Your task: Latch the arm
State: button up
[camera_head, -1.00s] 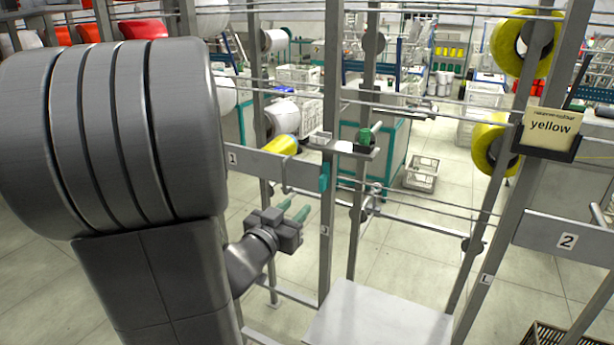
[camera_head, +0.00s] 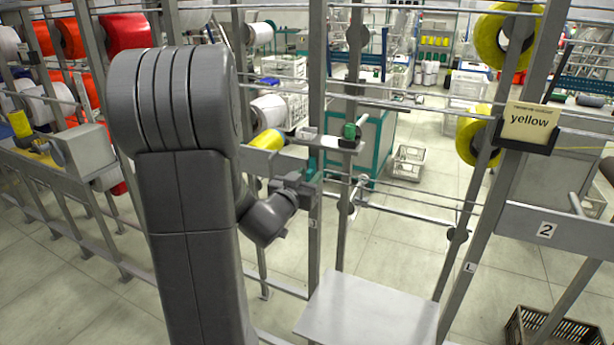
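My gripper (camera_head: 313,177) is at the middle of the view, at the right end of a grey panel (camera_head: 262,162) on the rack. Its dark body faces away from me and hides most of the fingers. A small teal lever (camera_head: 311,164) shows at the panel's end beside an upright post. The fingertips are at or very near this lever; I cannot tell whether they touch it or whether they are open or shut. A yellow bobbin (camera_head: 268,142) sits just above the panel. A small bracket (camera_head: 335,142) with a green knob (camera_head: 350,131) is to its right.
Rack posts and horizontal rods surround the gripper. A flat grey plate (camera_head: 368,310) is below it. A dark crate (camera_head: 553,330) stands on the floor at lower right.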

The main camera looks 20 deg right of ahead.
grip_shut()
jog(key=shift+n, duration=0.4)
jog(key=n+p, duration=0.2)
jog(key=n, duration=0.3)
jog(key=w+f+n+p, duration=0.1)
jog(key=n+p, duration=0.1)
jog(key=n, duration=0.4)
jog(key=a+n+p, duration=0.1)
jog(key=n+p, duration=0.1)
jog(key=n, duration=0.4)
jog(key=shift+w+a+f, duration=0.1)
jog(key=shift+w+f, duration=0.15)
jog(key=shift+f, duration=0.15)
dwell(0.4)
